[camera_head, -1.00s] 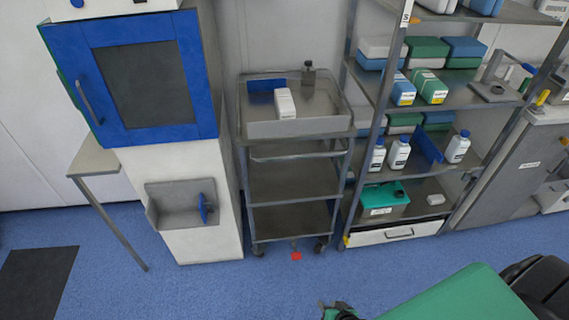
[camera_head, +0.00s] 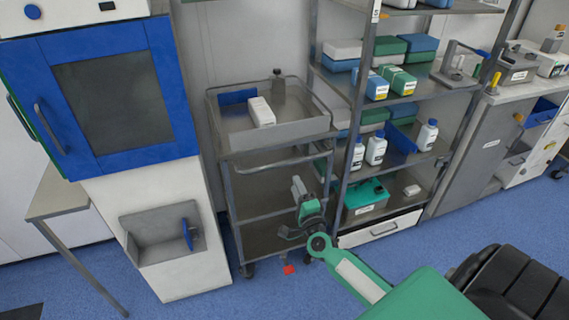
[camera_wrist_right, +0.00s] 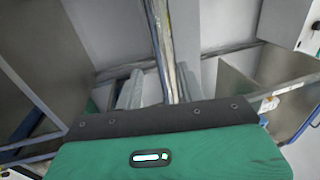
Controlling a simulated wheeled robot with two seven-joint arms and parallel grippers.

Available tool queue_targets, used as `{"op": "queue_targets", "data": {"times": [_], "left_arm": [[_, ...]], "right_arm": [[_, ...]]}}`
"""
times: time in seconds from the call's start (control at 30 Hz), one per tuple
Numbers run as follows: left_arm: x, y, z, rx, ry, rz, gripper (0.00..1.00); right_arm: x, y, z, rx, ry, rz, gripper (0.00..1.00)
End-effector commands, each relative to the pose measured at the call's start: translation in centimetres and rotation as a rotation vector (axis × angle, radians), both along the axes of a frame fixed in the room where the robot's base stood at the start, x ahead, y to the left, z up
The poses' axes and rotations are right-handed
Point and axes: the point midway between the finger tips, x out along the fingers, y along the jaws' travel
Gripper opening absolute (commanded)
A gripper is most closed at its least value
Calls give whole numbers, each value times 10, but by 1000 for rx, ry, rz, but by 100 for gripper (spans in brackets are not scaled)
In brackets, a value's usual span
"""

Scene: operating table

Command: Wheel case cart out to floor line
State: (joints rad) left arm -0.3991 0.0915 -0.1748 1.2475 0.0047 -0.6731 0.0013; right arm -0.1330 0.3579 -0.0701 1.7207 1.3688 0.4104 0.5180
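The case cart appears to be the grey three-tier trolley (camera_head: 275,139) on castors, standing between the blue-doored cabinet and the shelf rack. Its top tray holds a white box, a dark bottle and a blue bin. A small red mark (camera_head: 289,269) lies on the floor by its front castors; I see no clear floor line. My right gripper (camera_head: 298,188) is in front of the cart's right side, below the top tray; contact cannot be told. In the right wrist view, grey posts and panels are close ahead, and the finger gap is unclear. My left gripper is out of view.
The blue-doored cabinet (camera_head: 125,85) stands close left of the cart, with a small side table (camera_head: 57,195). The shelf rack (camera_head: 362,110) with bottles and boxes stands close on the right. Blue floor (camera_head: 215,296) is open in front of the cart.

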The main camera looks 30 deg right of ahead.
Motion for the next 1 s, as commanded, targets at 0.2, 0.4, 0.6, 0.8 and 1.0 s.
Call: {"op": "queue_targets", "data": {"times": [0.2, 0.4, 0.6, 0.8, 1.0], "left_arm": [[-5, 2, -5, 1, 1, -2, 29], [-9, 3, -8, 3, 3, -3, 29], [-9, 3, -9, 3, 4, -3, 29], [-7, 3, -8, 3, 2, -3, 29], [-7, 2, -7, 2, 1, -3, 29]], "right_arm": [[39, -9, 8, -2, 0, 1, 39], [71, -17, 15, -3, 0, 0, 39], [92, -22, 18, -3, 1, 0, 39], [99, -24, 19, -4, 2, 0, 39], [100, -24, 19, -4, 3, 0, 39]]}}
